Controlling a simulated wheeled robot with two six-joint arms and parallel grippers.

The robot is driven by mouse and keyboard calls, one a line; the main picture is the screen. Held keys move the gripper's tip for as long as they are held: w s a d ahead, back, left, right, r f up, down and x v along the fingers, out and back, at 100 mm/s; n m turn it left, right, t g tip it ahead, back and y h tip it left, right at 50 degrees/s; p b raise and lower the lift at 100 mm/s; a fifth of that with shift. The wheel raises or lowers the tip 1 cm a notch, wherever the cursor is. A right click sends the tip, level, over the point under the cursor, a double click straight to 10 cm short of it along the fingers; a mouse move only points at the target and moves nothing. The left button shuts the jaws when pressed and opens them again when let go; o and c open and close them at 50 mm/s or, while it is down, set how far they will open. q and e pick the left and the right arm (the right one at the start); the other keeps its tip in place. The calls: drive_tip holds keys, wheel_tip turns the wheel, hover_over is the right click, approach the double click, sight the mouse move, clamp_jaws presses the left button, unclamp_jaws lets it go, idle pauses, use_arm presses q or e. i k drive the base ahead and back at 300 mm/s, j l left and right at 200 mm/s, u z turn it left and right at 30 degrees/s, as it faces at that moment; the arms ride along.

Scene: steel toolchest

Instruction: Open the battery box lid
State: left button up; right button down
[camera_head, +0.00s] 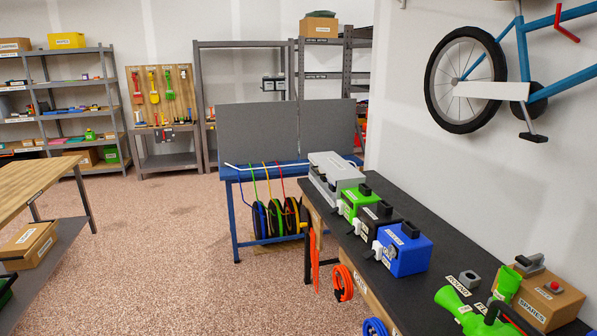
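Three small boxes with black tops or handles stand in a row on the dark workbench (424,262) at right: a green box (352,201), a black box (375,222) and a blue box (403,251). Each has a light latch-like part on its left side, and their lids look shut. Their labels are too small to read, so I cannot tell which is the battery box. A long grey case (334,172) sits behind them, also looking closed. Neither of my grippers is in view.
A cardboard box (545,303) and green funnel-like items (462,312) crowd the bench's near right end. Orange cords (343,283) hang from its front edge. A wooden table (35,180) stands at left, a blue reel stand (236,215) behind. Floor (175,260) between is clear.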

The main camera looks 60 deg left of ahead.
sight(331, 165)
drive_tip(key=j+u, duration=0.1)
drive_tip(key=u, duration=1.6)
drive_tip(key=i+j+z, duration=0.15)
drive_tip(key=i, duration=0.35)
drive_tip(key=i+j+z, duration=0.15)
drive_tip(key=i, duration=0.3)
drive_tip(key=i+j+z, duration=0.15)
drive_tip(key=i+j, duration=0.25)
drive_tip(key=i, duration=0.05)
